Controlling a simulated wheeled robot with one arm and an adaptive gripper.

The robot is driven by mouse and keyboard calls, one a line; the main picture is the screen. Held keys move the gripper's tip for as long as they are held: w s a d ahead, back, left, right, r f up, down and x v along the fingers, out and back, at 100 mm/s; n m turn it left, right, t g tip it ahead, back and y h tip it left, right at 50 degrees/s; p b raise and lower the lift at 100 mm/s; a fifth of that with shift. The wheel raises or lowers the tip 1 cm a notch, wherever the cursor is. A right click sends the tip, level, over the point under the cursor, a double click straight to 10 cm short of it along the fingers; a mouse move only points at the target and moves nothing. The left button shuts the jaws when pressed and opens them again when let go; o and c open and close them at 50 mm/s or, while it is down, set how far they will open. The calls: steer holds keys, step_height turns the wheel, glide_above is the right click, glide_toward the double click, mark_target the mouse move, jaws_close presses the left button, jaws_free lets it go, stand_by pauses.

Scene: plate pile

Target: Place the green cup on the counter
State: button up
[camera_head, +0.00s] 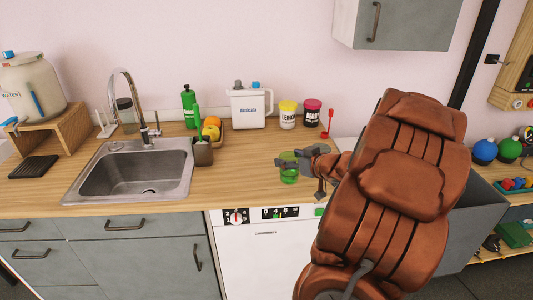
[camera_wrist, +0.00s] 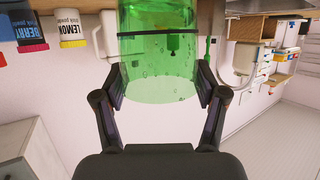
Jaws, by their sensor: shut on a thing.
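The green cup (camera_head: 289,174) is see-through and sits between the fingers of my gripper (camera_head: 300,162) at the front part of the wooden counter (camera_head: 240,180). In the wrist view the green cup (camera_wrist: 160,60) fills the top middle, with both fingers of my gripper (camera_wrist: 160,90) closed against its sides. The cup looks upright in the head view. I cannot tell whether its base touches the counter or hangs just above it. My arm hides the counter to the right of the cup.
A sink (camera_head: 130,170) lies to the left. A utensil holder (camera_head: 202,152), a white jug (camera_head: 250,108), a yellow-lidded jar (camera_head: 287,114) and a pink-lidded jar (camera_head: 312,113) stand toward the back. The counter between the utensil holder and the cup is clear.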

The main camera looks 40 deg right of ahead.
mark_target(290, 154)
steer(key=shift+d+p+x, duration=0.35)
steer(key=shift+p+x, duration=0.15)
steer(key=shift+x, duration=1.95)
steer(key=shift+d+p+x, duration=0.35)
steer(key=shift+p+x, duration=0.1)
steer(key=shift+x, duration=2)
steer(key=shift+d+p+x, duration=0.35)
steer(key=shift+p+x, duration=0.15)
steer(key=shift+x, duration=1.9)
steer(key=shift+f, duration=0.1)
steer(key=o, duration=1.3)
steer(key=shift+s, duration=0.1)
steer(key=shift+s+r, duration=0.15)
steer(key=shift+r, duration=0.05)
steer(key=b+v, duration=0.1)
steer(key=v, duration=1)
steer(key=shift+s+a+r, duration=0.15)
steer(key=shift+s, duration=0.2)
